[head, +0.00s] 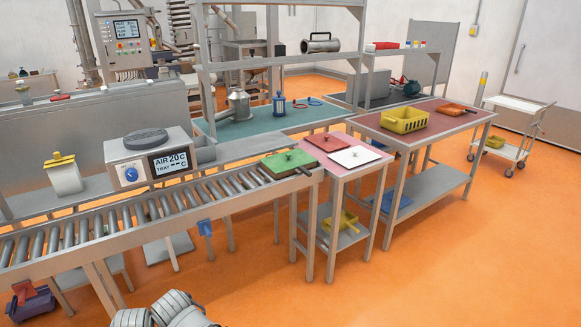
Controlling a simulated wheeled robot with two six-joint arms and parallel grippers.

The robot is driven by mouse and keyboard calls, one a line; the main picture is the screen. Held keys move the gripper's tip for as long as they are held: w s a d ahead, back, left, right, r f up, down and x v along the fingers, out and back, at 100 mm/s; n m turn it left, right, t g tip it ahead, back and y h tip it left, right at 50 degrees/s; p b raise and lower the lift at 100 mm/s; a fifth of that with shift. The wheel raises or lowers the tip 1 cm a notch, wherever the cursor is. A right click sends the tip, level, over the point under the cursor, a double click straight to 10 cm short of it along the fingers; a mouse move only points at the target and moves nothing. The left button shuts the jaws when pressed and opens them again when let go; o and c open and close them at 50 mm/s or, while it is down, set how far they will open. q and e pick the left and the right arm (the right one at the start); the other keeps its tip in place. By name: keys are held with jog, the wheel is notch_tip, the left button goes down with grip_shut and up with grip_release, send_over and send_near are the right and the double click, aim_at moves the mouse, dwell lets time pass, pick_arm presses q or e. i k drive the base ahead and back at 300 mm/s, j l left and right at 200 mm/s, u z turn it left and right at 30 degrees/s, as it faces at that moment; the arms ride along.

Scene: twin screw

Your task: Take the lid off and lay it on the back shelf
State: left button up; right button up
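Several things could be the lid, and I cannot tell which is meant. A green flat plate with a small knob (288,160) lies at the right end of the roller conveyor (150,212). A red knobbed plate (322,141) and a white knobbed plate (354,157) lie on the pink-topped table (341,174). A white canister (66,180) at the left has a yellow lid (59,159) on it. The back shelf may be the raised shelf (262,61) above the teal bench (240,124). Neither gripper shows; only grey arm parts appear at the bottom edge.
A display unit (130,174) with a dark round top stands by the conveyor. A metal can (238,104) and a blue lantern-like item (279,104) stand on the bench. A yellow basket (404,120) sits on the right table.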

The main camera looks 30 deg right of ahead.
aim_at(281, 162)
jog(key=i+l, duration=0.2)
jog(key=l, duration=0.2)
jog(key=i+l, duration=0.2)
jog(key=l, duration=0.2)
jog(key=i+l, duration=0.25)
jog(key=l, duration=0.15)
jog(key=i+l, duration=0.2)
jog(key=l, duration=0.15)
jog(key=i+l, duration=0.2)
jog(key=l, duration=0.2)
